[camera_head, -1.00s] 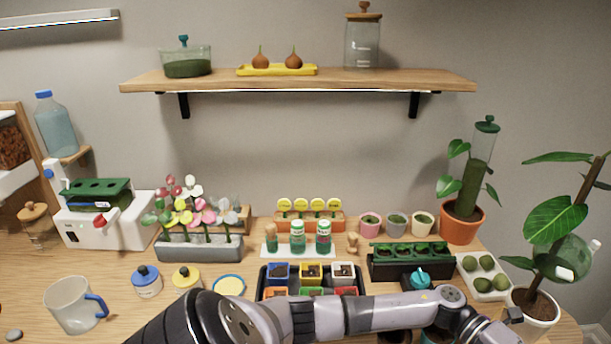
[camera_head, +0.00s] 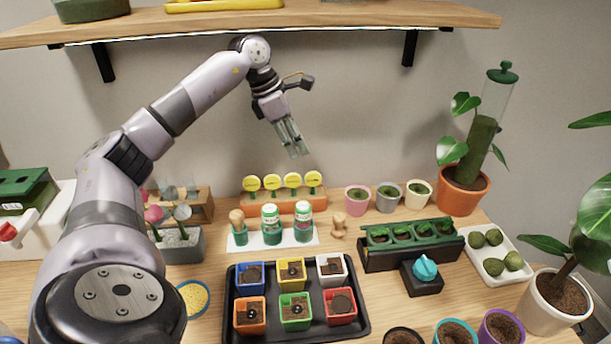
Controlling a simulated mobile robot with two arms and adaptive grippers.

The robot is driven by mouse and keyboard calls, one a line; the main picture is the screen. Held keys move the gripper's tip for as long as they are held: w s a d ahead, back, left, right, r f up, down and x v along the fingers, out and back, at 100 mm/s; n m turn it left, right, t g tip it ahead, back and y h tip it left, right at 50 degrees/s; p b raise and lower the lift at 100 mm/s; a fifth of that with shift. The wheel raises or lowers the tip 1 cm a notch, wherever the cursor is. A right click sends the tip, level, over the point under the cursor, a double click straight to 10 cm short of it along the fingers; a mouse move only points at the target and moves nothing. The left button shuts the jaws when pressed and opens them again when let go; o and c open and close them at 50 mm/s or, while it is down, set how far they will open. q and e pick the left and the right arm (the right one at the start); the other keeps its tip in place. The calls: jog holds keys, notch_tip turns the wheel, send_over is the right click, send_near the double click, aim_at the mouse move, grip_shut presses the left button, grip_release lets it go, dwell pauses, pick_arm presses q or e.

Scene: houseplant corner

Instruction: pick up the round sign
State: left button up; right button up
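Several round yellow signs (camera_head: 292,181) stand upright on short stems in a row in an orange-brown holder (camera_head: 285,204), at the back of the table near the wall. My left gripper (camera_head: 297,155) hangs above the right half of this row, fingers pointing down, apart from the signs. Nothing shows between its fingers. They look close together from this angle, and I cannot tell if they are open or shut. My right gripper is not in view.
White-capped green bottles (camera_head: 271,224) stand on a white tray before the signs. A black tray (camera_head: 361,327) of coloured pots lies nearer. Small pots (camera_head: 357,199) stand right of the signs. The wooden shelf (camera_head: 340,19) overhangs the back.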

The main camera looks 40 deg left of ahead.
aim_at(312, 172)
pick_arm(q)
jog(key=x, duration=0.6)
jog(key=shift+d+p, duration=0.1)
jog(key=shift+p, duration=0.3)
jog(key=p+x, duration=0.1)
jog(key=x, duration=0.3)
jog(key=shift+w, duration=0.2)
jog(key=shift+w+f+p, duration=0.15)
jog(key=shift+f+p, duration=0.15)
jog(key=shift+f, duration=0.2)
jog(key=shift+c, duration=1.3)
grip_shut()
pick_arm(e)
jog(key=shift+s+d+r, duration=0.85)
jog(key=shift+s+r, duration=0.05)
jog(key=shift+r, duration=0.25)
